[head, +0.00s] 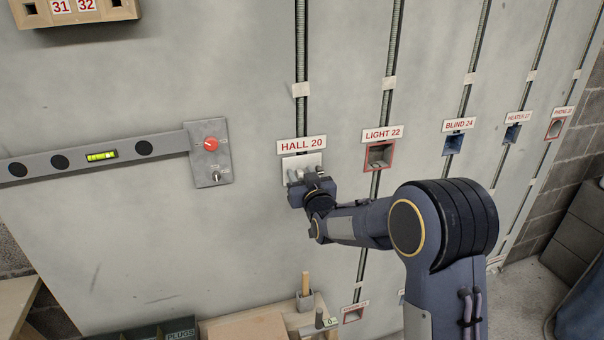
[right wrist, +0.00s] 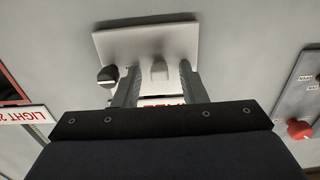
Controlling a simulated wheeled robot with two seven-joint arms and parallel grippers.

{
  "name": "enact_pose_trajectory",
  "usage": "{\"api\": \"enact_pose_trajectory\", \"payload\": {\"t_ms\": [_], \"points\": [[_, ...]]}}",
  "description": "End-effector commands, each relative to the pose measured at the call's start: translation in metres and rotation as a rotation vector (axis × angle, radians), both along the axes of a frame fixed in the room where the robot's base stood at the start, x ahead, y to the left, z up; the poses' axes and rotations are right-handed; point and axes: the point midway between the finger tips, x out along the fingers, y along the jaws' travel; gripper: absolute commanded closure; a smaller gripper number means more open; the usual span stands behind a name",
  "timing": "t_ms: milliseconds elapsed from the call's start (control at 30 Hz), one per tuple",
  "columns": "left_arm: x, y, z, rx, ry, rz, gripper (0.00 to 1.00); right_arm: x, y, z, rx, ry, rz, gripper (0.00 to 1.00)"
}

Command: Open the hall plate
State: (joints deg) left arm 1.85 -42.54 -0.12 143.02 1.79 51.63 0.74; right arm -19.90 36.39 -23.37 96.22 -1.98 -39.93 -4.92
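The hall plate (head: 303,161) is a white square cover on the grey wall under the HALL 20 label (head: 302,146). It also shows in the right wrist view (right wrist: 125,40), where it covers its box. A small pale tab (right wrist: 159,71) stands out from the plate, and a dark knob with a white mark (right wrist: 107,76) sits near one corner. My right gripper (head: 300,176) is at the plate. In the right wrist view its fingers (right wrist: 158,82) are apart, one each side of the tab, with gaps between. My left gripper is not in view.
A switch panel with a red knob (head: 209,153) and a spirit level (head: 90,161) are left of the plate. The open red-rimmed LIGHT 22 box (head: 380,155) is to its right, with more labelled boxes beyond. A bench with trays (head: 243,328) is below.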

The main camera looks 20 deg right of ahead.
Motion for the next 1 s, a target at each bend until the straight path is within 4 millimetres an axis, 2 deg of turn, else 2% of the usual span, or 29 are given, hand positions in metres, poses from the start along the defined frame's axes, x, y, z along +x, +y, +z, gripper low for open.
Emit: {"api": "enact_pose_trajectory", "payload": {"t_ms": [233, 500, 533, 833, 1000], "points": [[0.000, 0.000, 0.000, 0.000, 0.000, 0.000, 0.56, 0.001, 0.000, 0.000, 0.000, 0.000, 0.000, 0.63], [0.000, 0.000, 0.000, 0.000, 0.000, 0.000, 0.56, 0.001, 0.000, 0.000, 0.000, 0.000, 0.000, 0.98], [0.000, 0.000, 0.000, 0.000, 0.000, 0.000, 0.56, 0.001, 0.000, 0.000, 0.000, 0.000, 0.000, 1.00], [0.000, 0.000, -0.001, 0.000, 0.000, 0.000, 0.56, 0.000, 0.000, -0.001, 0.004, 0.000, 0.000, 1.00], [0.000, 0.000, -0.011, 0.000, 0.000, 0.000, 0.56, 0.001, -0.001, -0.004, 0.036, 0.001, -0.001, 1.00]]}}
